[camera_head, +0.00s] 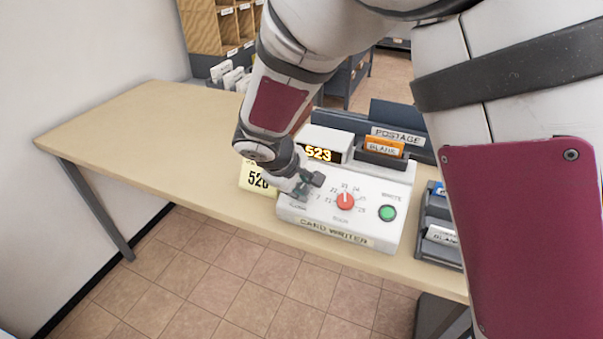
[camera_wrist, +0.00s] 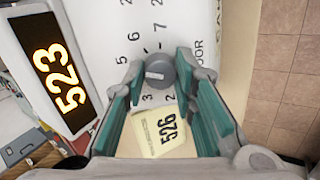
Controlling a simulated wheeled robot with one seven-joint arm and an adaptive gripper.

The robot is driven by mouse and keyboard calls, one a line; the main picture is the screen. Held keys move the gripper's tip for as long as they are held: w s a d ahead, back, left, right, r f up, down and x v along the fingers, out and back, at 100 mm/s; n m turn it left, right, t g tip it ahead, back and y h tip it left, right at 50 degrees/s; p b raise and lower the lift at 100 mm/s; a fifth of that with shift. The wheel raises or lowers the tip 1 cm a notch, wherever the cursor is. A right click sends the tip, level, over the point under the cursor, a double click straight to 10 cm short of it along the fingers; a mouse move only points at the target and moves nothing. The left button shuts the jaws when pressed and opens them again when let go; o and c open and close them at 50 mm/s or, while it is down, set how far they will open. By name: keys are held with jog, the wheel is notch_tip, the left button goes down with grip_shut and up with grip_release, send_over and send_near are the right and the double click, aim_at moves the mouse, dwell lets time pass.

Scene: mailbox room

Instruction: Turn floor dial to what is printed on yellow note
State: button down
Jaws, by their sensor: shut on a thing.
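The floor dial (camera_wrist: 160,70) is a grey knob with a white mark, ringed by numbers, on the white card writer (camera_head: 320,222). My gripper (camera_wrist: 157,76) is shut on this dial, one finger on each side. In the head view, my gripper (camera_head: 305,187) hides the dial. The yellow note (camera_head: 250,185) lies at the card writer's left side, partly covered by my arm. The note also shows in the wrist view (camera_wrist: 145,135), below the dial, and reads 526. The display (camera_head: 318,154) shows 523 in yellow digits, also in the wrist view (camera_wrist: 58,76).
A red dial (camera_head: 345,201) points up near 23. A green button (camera_head: 387,213) is at its right. A card holder (camera_head: 380,152) with an orange BLANK card stands behind, and a dark tray (camera_head: 438,243) at the right. The desk's left side (camera_head: 130,125) is clear.

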jog(key=c, duration=1.3)
grip_release()
jog(key=v, duration=1.2)
